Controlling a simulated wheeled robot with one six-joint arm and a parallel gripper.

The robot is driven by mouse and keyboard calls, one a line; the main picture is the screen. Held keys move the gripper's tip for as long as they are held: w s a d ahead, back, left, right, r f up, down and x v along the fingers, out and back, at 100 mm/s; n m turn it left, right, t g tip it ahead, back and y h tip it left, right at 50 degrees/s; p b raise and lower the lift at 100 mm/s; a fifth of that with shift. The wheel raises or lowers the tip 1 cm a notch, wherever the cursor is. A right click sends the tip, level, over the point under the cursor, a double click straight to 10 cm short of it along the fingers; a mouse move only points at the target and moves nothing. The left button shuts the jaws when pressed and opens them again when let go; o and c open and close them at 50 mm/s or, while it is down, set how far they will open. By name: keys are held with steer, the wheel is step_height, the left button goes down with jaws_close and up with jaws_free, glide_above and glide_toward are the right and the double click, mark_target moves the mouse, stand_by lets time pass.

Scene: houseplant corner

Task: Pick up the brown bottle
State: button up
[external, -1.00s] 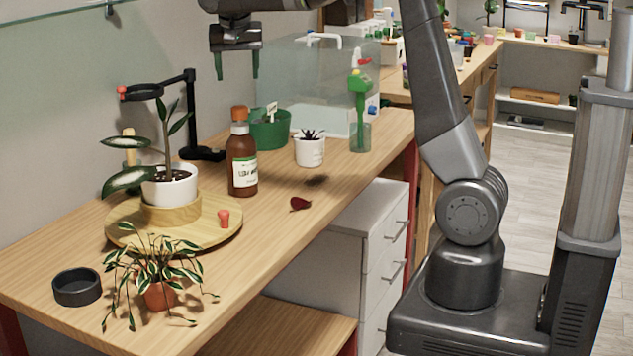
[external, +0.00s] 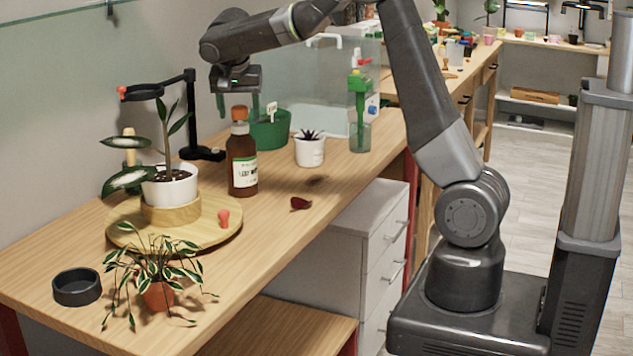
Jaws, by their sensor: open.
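The brown bottle (external: 243,172) stands upright on the wooden table, with an orange cap and a white label. My gripper (external: 238,107) points down at the bottle's cap, its green fingers apart. One finger shows left of the cap and the other right of it. The fingertips are at about cap height in the picture; I cannot tell whether they are around the cap or behind it. The gripper holds nothing.
A green pot (external: 270,130) stands close behind the bottle, and a white pot (external: 310,151) to its right. A black stand (external: 193,120) and a potted plant on a wooden turntable (external: 215,240) are to the left. A dark red leaf (external: 300,203) lies in front on clear table.

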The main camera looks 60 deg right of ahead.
steer(key=x, duration=0.3)
steer(key=shift+f, duration=0.1)
steer(key=shift+c, duration=0.4)
jaws_close()
